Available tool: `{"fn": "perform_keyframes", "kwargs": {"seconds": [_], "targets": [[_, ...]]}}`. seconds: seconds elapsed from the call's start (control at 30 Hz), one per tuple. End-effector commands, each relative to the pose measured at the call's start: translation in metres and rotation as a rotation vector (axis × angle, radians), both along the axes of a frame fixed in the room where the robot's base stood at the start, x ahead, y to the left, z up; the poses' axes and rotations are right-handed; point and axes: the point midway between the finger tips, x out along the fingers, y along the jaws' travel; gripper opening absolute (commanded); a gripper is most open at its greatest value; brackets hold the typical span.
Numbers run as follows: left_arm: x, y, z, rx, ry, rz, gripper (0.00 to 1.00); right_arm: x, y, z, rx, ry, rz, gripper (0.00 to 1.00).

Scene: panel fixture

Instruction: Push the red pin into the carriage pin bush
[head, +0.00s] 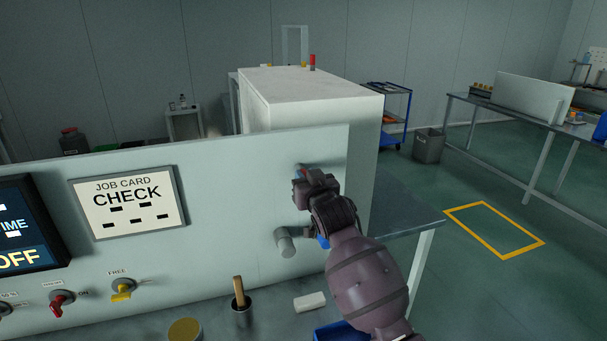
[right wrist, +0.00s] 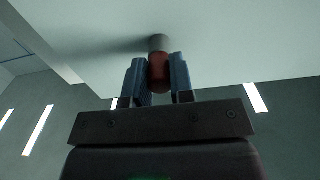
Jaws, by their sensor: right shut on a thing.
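The red pin (right wrist: 158,74) is between the two blue fingers of my right gripper (right wrist: 157,62) in the right wrist view. A short grey cylinder (right wrist: 158,42) is in line with the pin at the pale panel face; I cannot tell whether it is the carriage pin bush or the pin's own shank. In the head view my right gripper (head: 304,184) is at the right part of the panel (head: 240,170), with a little red of the pin (head: 303,172) showing. The gripper hides the bush there. My left gripper is not in view.
A grey round knob (head: 285,242) sticks out of the panel below the gripper. A cup with a wooden handle (head: 240,295), a white block (head: 310,301) and a blue bin (head: 338,332) are on the bench below. Switches and a job card (head: 128,205) are on the left.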

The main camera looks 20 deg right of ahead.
Motion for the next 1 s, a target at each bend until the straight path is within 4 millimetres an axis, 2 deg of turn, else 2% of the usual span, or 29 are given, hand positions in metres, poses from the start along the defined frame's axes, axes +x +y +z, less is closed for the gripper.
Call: {"fn": "perform_keyframes", "kwargs": {"seconds": [0.03, 0.17, 1.0], "targets": [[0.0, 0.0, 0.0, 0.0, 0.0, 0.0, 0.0, 0.0, 0.0, 0.0, 0.0, 0.0, 0.0, 0.2], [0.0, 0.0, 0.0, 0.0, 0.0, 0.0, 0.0, 0.0, 0.0, 0.0, 0.0, 0.0, 0.0, 0.01], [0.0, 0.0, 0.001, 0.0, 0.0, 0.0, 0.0, -0.011, 0.0, 0.0, 0.0, 0.0, 0.0, 0.0]]}}
